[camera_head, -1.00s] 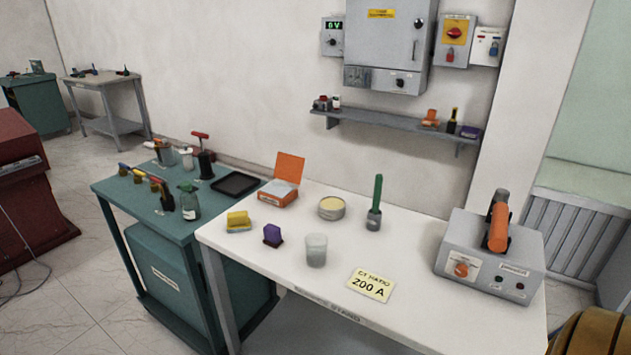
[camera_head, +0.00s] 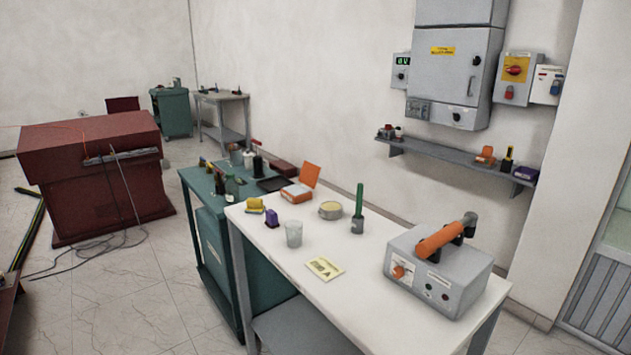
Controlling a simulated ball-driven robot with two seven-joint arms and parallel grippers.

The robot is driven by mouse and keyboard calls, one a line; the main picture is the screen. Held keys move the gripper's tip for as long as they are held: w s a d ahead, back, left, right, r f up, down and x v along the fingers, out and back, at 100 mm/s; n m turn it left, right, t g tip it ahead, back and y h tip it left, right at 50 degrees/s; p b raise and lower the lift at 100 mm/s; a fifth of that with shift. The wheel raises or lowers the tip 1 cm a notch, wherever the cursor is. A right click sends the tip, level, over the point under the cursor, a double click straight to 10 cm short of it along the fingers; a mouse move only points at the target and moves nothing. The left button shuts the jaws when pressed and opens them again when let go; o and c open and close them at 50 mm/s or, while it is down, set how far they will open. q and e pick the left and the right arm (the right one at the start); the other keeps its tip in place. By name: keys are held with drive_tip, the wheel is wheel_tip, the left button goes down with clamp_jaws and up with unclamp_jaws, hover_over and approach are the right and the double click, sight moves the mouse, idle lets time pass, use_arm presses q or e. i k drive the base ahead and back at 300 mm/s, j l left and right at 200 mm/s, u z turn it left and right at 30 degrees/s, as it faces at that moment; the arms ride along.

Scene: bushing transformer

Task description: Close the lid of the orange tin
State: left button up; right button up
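The orange tin (camera_head: 292,194) stands on the far left part of the white table, near its back edge. Its orange lid (camera_head: 310,174) is open and stands up, leaning back to the right. Something pale fills the top of the tin. Neither of my grippers shows in the head view.
On the white table (camera_head: 352,263) are a yellow block (camera_head: 255,205), a purple block (camera_head: 271,217), a clear cup (camera_head: 293,233), a round tin (camera_head: 330,210), a green-handled tool (camera_head: 358,208), a card (camera_head: 325,268) and a grey device (camera_head: 440,267). A green cart (camera_head: 213,221) adjoins the left side.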

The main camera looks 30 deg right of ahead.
sight(310, 172)
drive_tip(key=k+l+u, duration=0.1)
drive_tip(key=l, duration=0.3)
drive_tip(key=k+l+u, duration=0.1)
drive_tip(key=l, duration=0.3)
drive_tip(key=k+l+u, duration=0.1)
drive_tip(key=l, duration=0.25)
drive_tip(key=k+l, duration=0.3)
drive_tip(key=l+u, duration=0.1)
drive_tip(key=l, duration=0.5)
drive_tip(key=l+u, duration=0.1)
drive_tip(key=l, duration=0.5)
drive_tip(key=k+l+u, duration=0.1)
drive_tip(key=l, duration=0.5)
drive_tip(key=k+l+u, duration=0.1)
drive_tip(key=l, duration=0.5)
drive_tip(key=k+l+u, duration=0.15)
drive_tip(key=l, duration=1.5)
drive_tip(key=k, duration=0.05)
